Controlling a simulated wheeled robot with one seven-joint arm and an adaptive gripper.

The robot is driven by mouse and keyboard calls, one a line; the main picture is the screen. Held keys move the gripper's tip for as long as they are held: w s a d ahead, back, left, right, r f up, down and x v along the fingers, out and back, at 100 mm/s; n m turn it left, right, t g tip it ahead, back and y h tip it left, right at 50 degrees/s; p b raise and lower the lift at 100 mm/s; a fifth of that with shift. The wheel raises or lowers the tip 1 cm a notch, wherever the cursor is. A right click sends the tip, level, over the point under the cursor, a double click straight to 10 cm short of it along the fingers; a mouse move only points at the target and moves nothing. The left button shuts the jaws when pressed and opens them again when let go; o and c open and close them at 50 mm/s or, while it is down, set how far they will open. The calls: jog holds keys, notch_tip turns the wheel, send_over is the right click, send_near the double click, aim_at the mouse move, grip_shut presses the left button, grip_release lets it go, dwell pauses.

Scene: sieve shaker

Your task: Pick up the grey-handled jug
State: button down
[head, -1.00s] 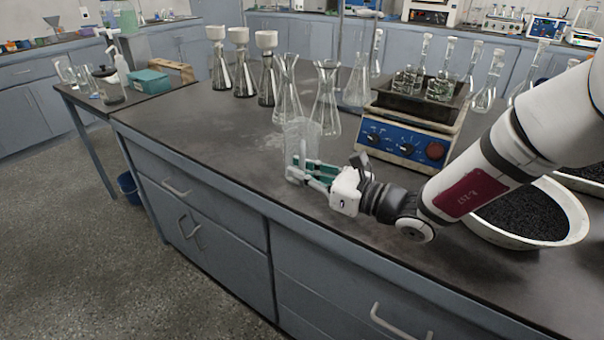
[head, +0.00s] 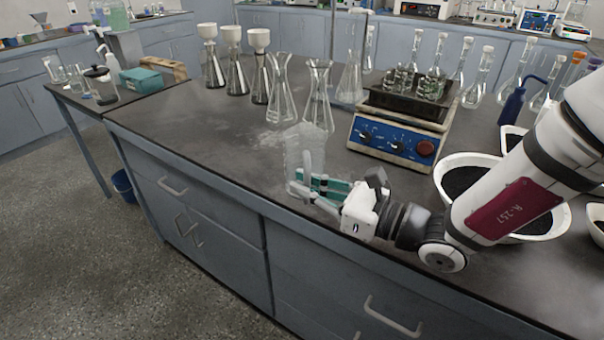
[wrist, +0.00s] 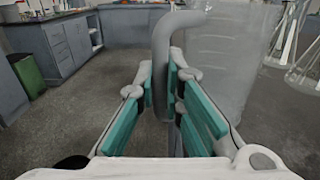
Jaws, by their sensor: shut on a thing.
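The grey-handled jug is a clear, pale vessel; its body (head: 303,148) shows in the head view at my gripper's far side, in front of the conical flasks. In the wrist view its see-through body (wrist: 225,60) fills the upper right, and its curved grey handle (wrist: 161,55) hangs down between my fingers. My gripper (head: 312,184) is shut on the handle, with teal pads on either side of it in the wrist view (wrist: 165,85). The jug looks about upright. The gripper hides its lower part, and I cannot tell whether its base is clear of the bench.
Two conical flasks (head: 318,98) stand close behind the jug. A blue-fronted shaker (head: 396,143) holding small flasks stands to the right. White bowls of dark grains (head: 455,172) lie near my arm. The bench's left part (head: 190,120) is clear.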

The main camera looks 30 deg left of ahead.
jog(key=s+d, duration=0.4)
jog(key=s, duration=0.1)
jog(key=shift+d+r+p, duration=0.3)
jog(key=shift+r+p, duration=0.05)
jog(key=shift+p, duration=0.1)
